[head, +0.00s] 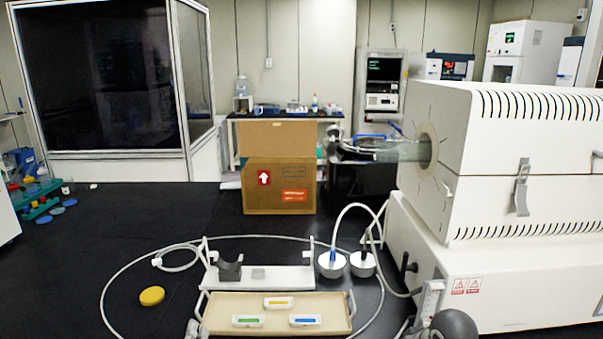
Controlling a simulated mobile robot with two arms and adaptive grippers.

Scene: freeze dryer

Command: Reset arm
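At the bottom edge of the head view, a small grey tip (192,328) beside the tray's left handle looks like part of my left gripper. A dark tip (404,329) to the right of the tray looks like part of my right gripper. Both are mostly cut off by the frame, so I cannot see whether they are open or shut. I see nothing held in either one.
A beige tray (222,304) holds one yellow-marked, one green-marked and one blue-marked piece. A yellow disc (152,296) lies left. A large white furnace (500,200) fills the right.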

